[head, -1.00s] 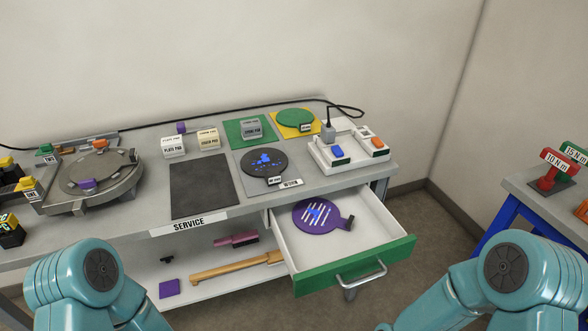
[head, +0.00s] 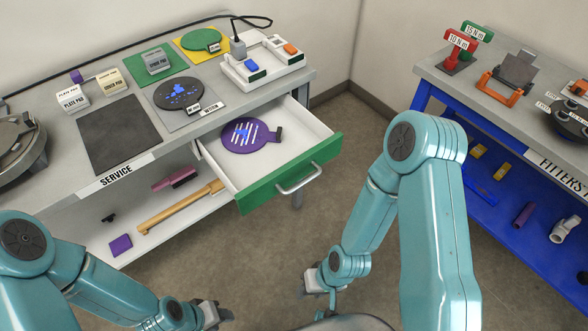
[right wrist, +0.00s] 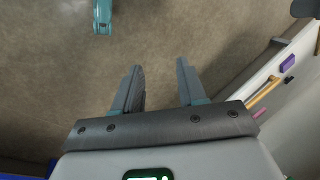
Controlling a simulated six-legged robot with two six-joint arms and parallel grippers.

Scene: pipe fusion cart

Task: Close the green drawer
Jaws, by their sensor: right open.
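The green drawer (head: 290,175) is pulled out from the service bench. Its green front carries a silver bar handle (head: 300,181), and its white tray holds a purple round plate (head: 243,135) with white stripes. My right gripper (right wrist: 158,82) is open and empty in the right wrist view, over bare floor. In the head view my right gripper (head: 316,281) hangs below and in front of the drawer, apart from the handle. My left gripper (head: 215,314) is low at the bottom edge, left of the right one. Its jaws are too unclear to judge.
The service bench (head: 60,165) bears pads, labelled blocks and a white tray. Its lower shelf holds a tan bar (head: 180,207) and purple items. A blue bench (head: 440,95) stands at the right. Open floor (head: 270,250) lies between the benches.

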